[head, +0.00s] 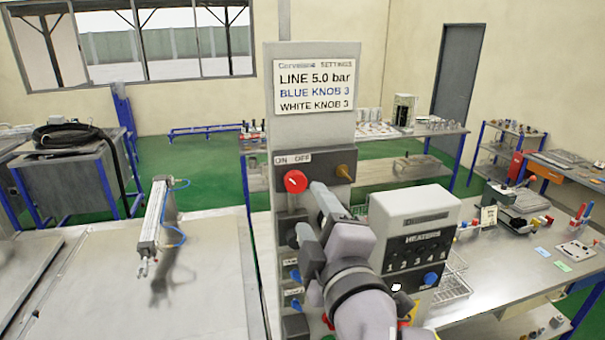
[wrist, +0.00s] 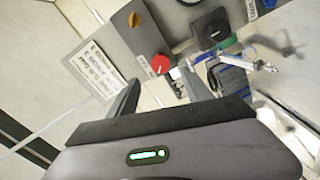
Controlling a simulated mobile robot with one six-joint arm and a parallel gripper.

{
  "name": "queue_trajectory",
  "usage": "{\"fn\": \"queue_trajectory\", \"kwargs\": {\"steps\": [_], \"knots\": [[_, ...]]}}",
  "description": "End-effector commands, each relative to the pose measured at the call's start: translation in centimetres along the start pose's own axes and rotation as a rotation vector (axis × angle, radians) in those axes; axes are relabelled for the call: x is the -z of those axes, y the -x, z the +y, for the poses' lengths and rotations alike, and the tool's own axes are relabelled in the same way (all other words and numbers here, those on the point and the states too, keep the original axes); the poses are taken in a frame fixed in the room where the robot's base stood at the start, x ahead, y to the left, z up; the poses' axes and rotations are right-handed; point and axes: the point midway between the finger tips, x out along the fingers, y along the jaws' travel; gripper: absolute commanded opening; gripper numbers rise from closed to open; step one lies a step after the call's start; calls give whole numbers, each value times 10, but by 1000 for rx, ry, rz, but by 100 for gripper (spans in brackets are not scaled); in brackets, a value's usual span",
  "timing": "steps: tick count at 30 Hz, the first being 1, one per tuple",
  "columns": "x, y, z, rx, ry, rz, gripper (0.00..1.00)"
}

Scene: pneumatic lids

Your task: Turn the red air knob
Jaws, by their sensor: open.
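The red air knob (head: 295,182) is round with a white pointer mark and sits on a grey panel below the ON and OFF labels (head: 293,159). It also shows in the wrist view (wrist: 161,64), just beyond the gap between my fingers. My gripper (head: 309,213) is open and empty, below and right of the knob in the head view. In the wrist view its two fingers (wrist: 157,80) spread to either side of the knob's line, and no contact with it shows. My gripper and arm hide part of the panel below the knob.
An orange-brown knob (head: 345,172) sits right of the red one. A settings sign (head: 314,87) is above. Blue knobs (head: 294,275) are lower on the panel. A heaters box (head: 415,240) stands close right of my arm.

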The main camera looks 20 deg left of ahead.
Motion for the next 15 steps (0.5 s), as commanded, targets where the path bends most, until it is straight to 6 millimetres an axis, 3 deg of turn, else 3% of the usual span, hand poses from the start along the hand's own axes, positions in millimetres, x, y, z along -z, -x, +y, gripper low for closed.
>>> {"fn": "queue_trajectory", "kwargs": {"steps": [6, 10, 15], "knots": [[0, -63, 0, 3, -2, -2, 58], [0, -86, 0, 0, -2, -1, 58], [-1, -98, -1, 1, -3, -1, 58]]}}
